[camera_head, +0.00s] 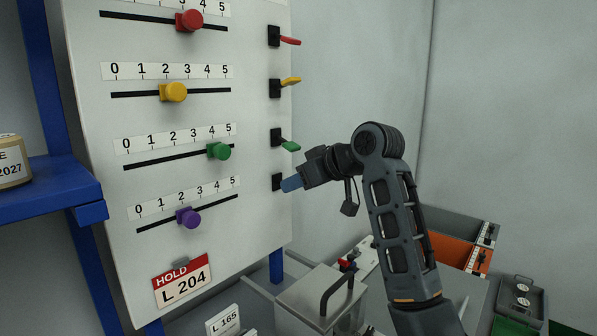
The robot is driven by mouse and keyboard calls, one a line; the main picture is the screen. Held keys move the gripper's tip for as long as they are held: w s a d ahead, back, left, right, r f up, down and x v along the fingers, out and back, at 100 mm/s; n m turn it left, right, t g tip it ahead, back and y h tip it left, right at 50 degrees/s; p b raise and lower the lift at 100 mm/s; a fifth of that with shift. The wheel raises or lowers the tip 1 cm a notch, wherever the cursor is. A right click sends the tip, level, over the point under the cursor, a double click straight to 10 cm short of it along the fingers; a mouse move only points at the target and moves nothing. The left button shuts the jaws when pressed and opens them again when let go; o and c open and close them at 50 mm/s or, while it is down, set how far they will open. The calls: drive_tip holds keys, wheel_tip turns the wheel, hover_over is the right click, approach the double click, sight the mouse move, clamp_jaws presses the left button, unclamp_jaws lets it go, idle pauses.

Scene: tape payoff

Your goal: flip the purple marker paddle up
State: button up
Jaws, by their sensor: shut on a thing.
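The purple marker paddle is hidden by my gripper; only its black mount (277,182) shows, lowest in the column at the board's right edge. The paddle's tilt cannot be seen. A purple slider knob (188,217) is on the lowest track of the white board (110,200), to the left and apart from my gripper.
Above are a green paddle (291,146) tilted down, a yellow paddle (291,81) tilted slightly up and a red paddle (290,41) tilted slightly down. Below stands a grey lidded box (315,297) with a handle. A blue shelf (50,190) is at left.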

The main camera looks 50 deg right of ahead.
drive_tip(key=shift+w+r+g, duration=0.2)
drive_tip(key=shift+r+g, duration=0.25)
drive_tip(key=shift+g, duration=0.25)
drive_tip(key=o, duration=1)
drive_tip(key=shift+o, duration=0.2)
drive_tip(key=b+v, duration=0.1)
drive_tip(key=v, duration=0.6)
drive_tip(key=shift+s+r, duration=0.25)
drive_tip(key=shift+s, duration=0.05)
